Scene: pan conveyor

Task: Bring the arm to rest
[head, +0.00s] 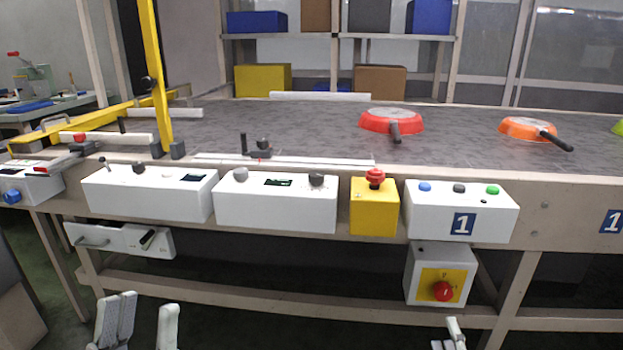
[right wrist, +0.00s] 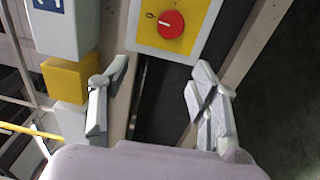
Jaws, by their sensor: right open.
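My left gripper (head: 140,325) is at the lower left of the head view, below the conveyor's front panels, its two light fingers spread apart with nothing between them. My right gripper (head: 452,335) shows only as a fingertip at the bottom edge of the head view, below the grey box with the red rotary switch (head: 443,291). In the right wrist view, my right gripper (right wrist: 160,95) is open and empty, its two fingers wide apart. The red switch on its yellow plate (right wrist: 171,24) is beyond the fingertips there, apart from them.
The conveyor (head: 300,130) carries a red pan (head: 391,122) and an orange pan (head: 527,129). White control boxes (head: 275,203) and a yellow emergency-stop box (head: 374,207) line its front edge. A frame rail (head: 300,308) runs below. Shelves with boxes (head: 257,22) stand behind.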

